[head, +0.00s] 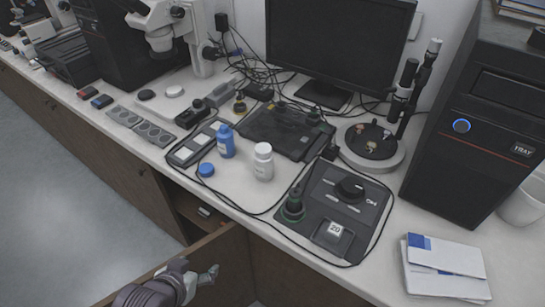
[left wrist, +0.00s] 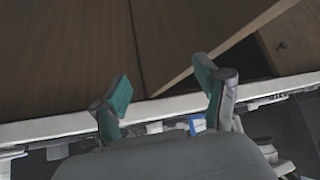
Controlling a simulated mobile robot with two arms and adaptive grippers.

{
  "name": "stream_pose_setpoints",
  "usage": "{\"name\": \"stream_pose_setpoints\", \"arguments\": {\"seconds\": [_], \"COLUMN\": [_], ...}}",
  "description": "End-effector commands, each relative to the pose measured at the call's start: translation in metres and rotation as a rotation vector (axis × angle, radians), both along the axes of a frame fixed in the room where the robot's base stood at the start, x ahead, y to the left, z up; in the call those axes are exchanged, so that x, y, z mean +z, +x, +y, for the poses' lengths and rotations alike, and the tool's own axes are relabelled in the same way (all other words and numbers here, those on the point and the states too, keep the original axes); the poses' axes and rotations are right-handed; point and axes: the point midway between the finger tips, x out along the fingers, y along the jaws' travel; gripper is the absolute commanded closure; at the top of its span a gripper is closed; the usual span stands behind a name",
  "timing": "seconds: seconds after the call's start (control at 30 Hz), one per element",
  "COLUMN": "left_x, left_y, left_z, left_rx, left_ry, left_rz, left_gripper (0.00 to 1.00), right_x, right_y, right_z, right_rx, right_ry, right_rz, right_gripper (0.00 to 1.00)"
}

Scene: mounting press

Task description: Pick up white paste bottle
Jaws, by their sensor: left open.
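The white paste bottle (head: 263,161) stands upright on the light bench top, near the middle of the head view. It has a white cap and a printed label. A blue bottle (head: 225,140) stands just left of it. My left gripper (head: 211,273) is low in the head view, in front of the bench and well short of the bottle. In the left wrist view its two green-padded fingers (left wrist: 163,85) are apart with nothing between them; they face the wooden cabinet fronts. I cannot make out the white bottle in the left wrist view. My right gripper is not in view.
Right of the bottle is a black control unit (head: 337,206) with a knob and a cable. A blue cap (head: 206,169) lies by the front edge. A monitor (head: 340,45) stands behind. A cabinet door (head: 215,262) stands open below the bench, close to my left gripper.

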Motion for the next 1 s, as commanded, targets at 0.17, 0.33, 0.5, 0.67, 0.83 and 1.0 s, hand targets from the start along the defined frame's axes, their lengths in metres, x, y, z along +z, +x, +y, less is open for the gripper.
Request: {"name": "stream_pose_setpoints", "arguments": {"seconds": [0.17,0.33,0.5,0.67,0.83,1.0], "left_x": [0.016,0.038,0.07,0.104,0.119,0.123], "left_y": [0.029,0.063,0.098,0.119,0.128,0.151], "left_z": [-0.017,-0.038,-0.065,-0.086,-0.095,-0.108], "left_rx": [-0.038,-0.085,-0.15,-0.212,-0.239,-0.24], "left_ry": [-0.043,-0.102,-0.192,-0.283,-0.326,-0.331], "left_rz": [-0.13,-0.297,-0.514,-0.705,-0.79,-0.798], "left_gripper": [0.27,0.27,0.27,0.27,0.27,0.27], "right_x": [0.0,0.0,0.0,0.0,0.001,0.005], "right_y": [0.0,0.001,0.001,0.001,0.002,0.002], "right_z": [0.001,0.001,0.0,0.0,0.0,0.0], "right_rx": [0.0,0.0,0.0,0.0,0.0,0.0], "right_ry": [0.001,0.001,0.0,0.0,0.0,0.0], "right_rz": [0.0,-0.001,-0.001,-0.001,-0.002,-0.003], "right_gripper": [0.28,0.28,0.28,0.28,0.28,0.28]}}
